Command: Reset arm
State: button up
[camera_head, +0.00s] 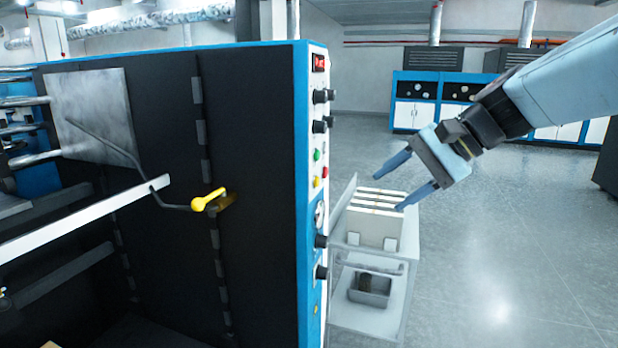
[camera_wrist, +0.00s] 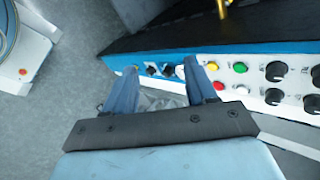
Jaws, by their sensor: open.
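My gripper (camera_head: 408,177) is at the right in the head view, on my light-blue arm that comes in from the right edge. Its two blue fingers are apart with nothing between them. It is in the air beside the machine's control panel (camera_head: 318,165), apart from it in the head view. In the wrist view the two fingers (camera_wrist: 165,88) point toward the blue-edged panel with its coloured buttons and black knobs.
A black machine (camera_head: 255,120) with a yellow-ended lever (camera_head: 208,201) fills the left. A grey cart (camera_head: 392,265) with a slotted white rack (camera_head: 374,222) stands beside it, below my gripper. Blue and white cabinets (camera_head: 415,108) are at the back. Floor at the right is clear.

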jog(key=s+d+f+n+t+h, duration=0.2)
jog(key=s+d+f+n+h, duration=0.4)
jog(key=s+d+n+h, duration=0.1)
jog(key=shift+s+d+f+t+h, duration=0.25)
jog(key=shift+s+d+h, duration=0.2)
jog(key=shift+h, duration=0.35)
jog(key=shift+c, duration=0.4)
jog(key=shift+c, duration=0.8)
jog(key=shift+a, duration=0.1)
